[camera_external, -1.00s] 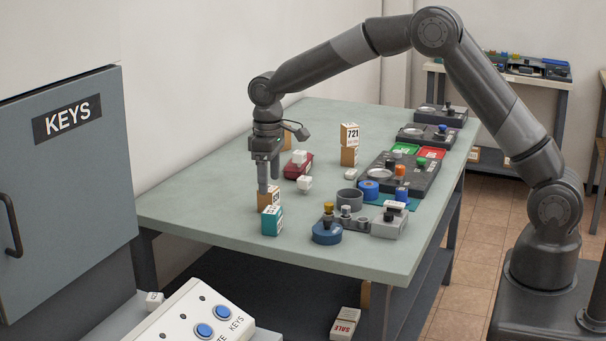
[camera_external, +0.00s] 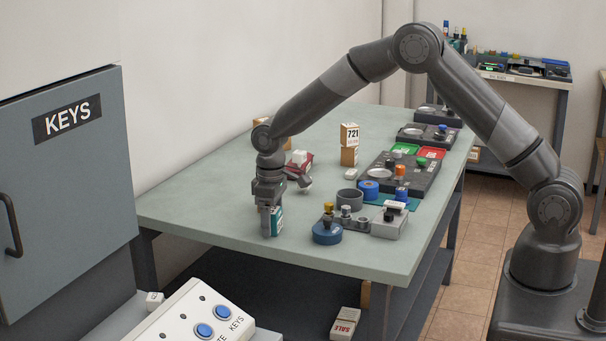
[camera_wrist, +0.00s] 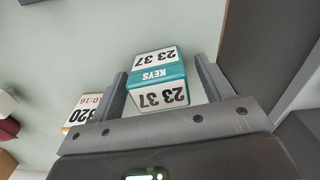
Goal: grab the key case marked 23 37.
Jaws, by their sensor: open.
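The key case marked 23 37 (camera_wrist: 156,82) is a teal box with white labels reading "23 37" and "KEYS". In the wrist view it lies between my two open fingers, with a small gap visible on the right side. In the external view the key case (camera_external: 278,221) stands on the table near its front left part, partly hidden by my gripper (camera_external: 268,222). My gripper (camera_wrist: 160,85) is open, with its fingers down around the case close to the table top. I cannot tell whether either finger touches it.
A box marked 820 (camera_wrist: 90,109) stands close beside the left finger. A blue round tin (camera_external: 327,233) and a grey device (camera_external: 389,223) are to the right on the table (camera_external: 200,200). A tan block marked 721 (camera_external: 349,134) stands farther back.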

